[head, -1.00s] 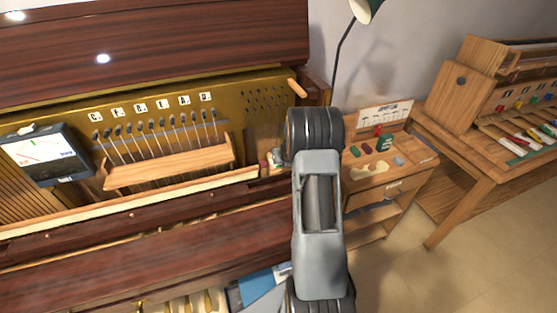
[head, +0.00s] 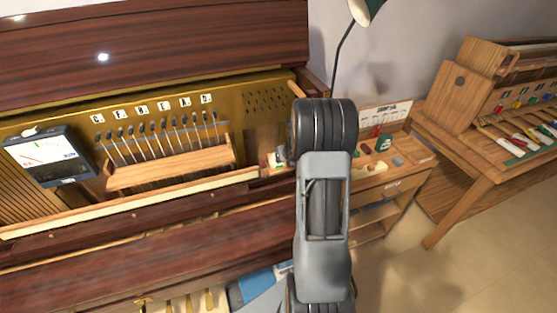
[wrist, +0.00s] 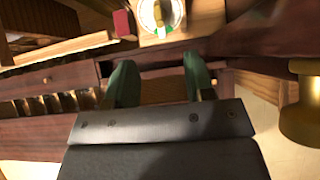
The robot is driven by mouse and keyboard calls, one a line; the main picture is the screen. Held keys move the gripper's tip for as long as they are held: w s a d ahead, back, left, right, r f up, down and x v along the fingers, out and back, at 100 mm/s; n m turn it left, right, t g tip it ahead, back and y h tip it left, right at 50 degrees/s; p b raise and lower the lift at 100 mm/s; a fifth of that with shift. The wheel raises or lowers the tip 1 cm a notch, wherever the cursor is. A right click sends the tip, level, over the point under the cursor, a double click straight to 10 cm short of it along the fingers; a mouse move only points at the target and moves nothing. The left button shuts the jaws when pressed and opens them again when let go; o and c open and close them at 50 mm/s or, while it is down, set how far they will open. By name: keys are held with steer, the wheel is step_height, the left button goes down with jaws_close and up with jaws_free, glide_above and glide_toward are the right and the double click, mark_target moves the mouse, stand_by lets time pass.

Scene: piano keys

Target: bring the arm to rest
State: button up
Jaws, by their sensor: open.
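My gripper (wrist: 158,82) shows in the wrist view with its two green-tipped fingers apart and nothing between them. It hangs over the dark red-brown wood of the piano (wrist: 62,88). A red block (wrist: 122,24) and a round glass jar (wrist: 160,14) lie just beyond the fingertips, on a pale wooden surface. In the head view my arm stands in front of the right end of the open piano (head: 150,40). The gripper itself is hidden there behind the arm.
A tuning meter (head: 48,155) sits at the piano's left. A small wooden side table (head: 395,180) with small parts stands right of my arm. A bench with coloured keys (head: 510,130) is further right. A lamp (head: 366,10) rises behind. The floor at lower right (head: 480,270) is clear.

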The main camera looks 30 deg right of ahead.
steer(key=shift+s+r, duration=0.2)
stand_by(0.6)
steer(key=s+a+r+m+h, duration=0.25)
steer(key=a+r+m, duration=0.25)
steer(key=r+m, duration=0.35)
steer(key=s+a+r+m+h, duration=0.1)
steer(key=s+a+r+m, duration=0.35)
steer(key=r+m, duration=0.4)
steer(key=s+a+m+g+y, duration=0.3)
steer(key=s+a+m+y, duration=0.2)
steer(key=s+a+m, duration=1)
steer(key=shift+a+f+m, duration=0.2)
steer(key=shift+a+m, duration=0.2)
steer(key=shift+a, duration=0.3)
